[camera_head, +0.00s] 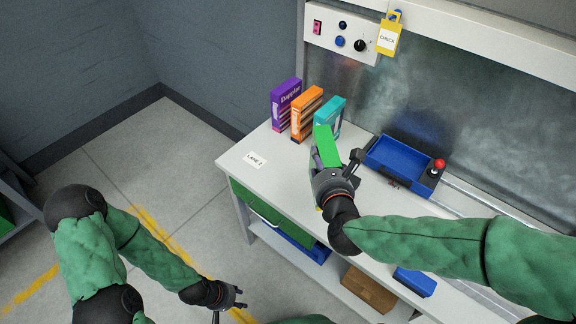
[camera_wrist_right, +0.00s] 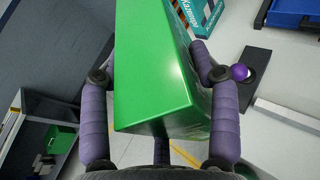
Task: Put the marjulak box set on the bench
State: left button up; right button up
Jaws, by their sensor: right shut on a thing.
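A purple box (camera_head: 286,101), an orange box (camera_head: 307,113) and a teal box (camera_head: 330,114) stand upright in a row at the back left of the bench (camera_head: 262,178). A green box (camera_head: 325,146) is at the near right of the row, in front of the teal box. My right gripper (camera_head: 335,168) is shut on the green box. In the right wrist view the green box (camera_wrist_right: 158,75) fills the space between the two fingers. I cannot tell whether its base touches the bench. My left gripper (camera_head: 240,297) hangs low in front of the bench, away from the boxes; its jaw opening is unclear.
A blue tray (camera_head: 372,158) and a red-knobbed control (camera_head: 438,166) lie right of my right gripper. A "LANE 2" label (camera_head: 256,160) marks the bench's left end. A control panel (camera_head: 341,34) and yellow "CHECK" tag (camera_head: 387,38) are above. The lower shelf holds a brown box (camera_head: 369,290).

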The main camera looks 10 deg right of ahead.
jog(key=w+a+f+b, duration=0.1)
jog(key=w+f+b, duration=0.4)
jog(key=w+f, duration=0.7)
jog(key=shift+w+a+f, duration=0.2)
jog(key=shift+w+a, duration=0.15)
jog(key=shift+w, duration=0.2)
jog(key=shift+f+b, duration=0.15)
jog(key=shift+b, duration=0.2)
jog(key=o, duration=1.7)
jog(key=shift+f, duration=0.1)
